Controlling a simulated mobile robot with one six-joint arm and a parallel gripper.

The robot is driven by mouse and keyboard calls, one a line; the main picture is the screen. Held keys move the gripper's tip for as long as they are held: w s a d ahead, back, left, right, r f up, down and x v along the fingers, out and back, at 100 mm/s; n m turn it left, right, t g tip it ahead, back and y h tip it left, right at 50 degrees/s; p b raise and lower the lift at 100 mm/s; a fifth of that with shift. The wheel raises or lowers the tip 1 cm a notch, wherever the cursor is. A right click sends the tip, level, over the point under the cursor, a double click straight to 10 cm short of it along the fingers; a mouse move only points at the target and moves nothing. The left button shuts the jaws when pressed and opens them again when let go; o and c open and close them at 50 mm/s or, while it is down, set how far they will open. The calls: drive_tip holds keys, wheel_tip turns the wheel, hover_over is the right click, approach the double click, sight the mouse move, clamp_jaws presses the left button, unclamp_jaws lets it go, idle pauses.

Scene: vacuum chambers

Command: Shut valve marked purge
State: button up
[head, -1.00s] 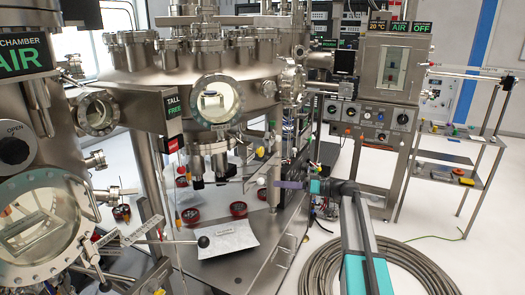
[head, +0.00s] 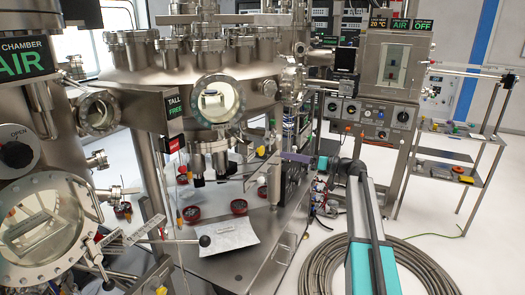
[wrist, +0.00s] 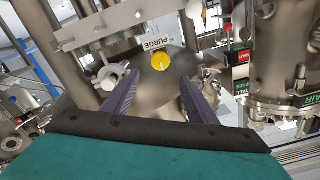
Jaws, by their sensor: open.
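The purge valve has a round yellow knob (wrist: 161,62) with a thin pale mark on its face. It sits on a grey metal surface in the wrist view, beside a white label reading PURGE (wrist: 153,43), upside down there. My gripper (wrist: 158,77) has two purple fingers spread apart, with nothing between them. The knob appears between and beyond the fingertips, and no contact shows. In the head view my gripper (head: 296,157) is beside the frame at the table's right end. I cannot make out the purge knob for certain in the head view.
A steel table (head: 255,255) carries red-rimmed round parts and a white sheet (head: 228,236). Coiled hose (head: 420,262) lies on the floor at right. In the wrist view a metal flange fitting (wrist: 112,76) is close to the left finger.

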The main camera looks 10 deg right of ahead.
sight(263, 150)
drive_tip(key=p+x, duration=0.4)
drive_tip(key=x, duration=0.8)
drive_tip(key=shift+w+a+p, duration=0.1)
drive_tip(key=shift+a+p, duration=0.05)
drive_tip(key=shift+p, duration=0.2)
drive_tip(key=c, duration=1.1)
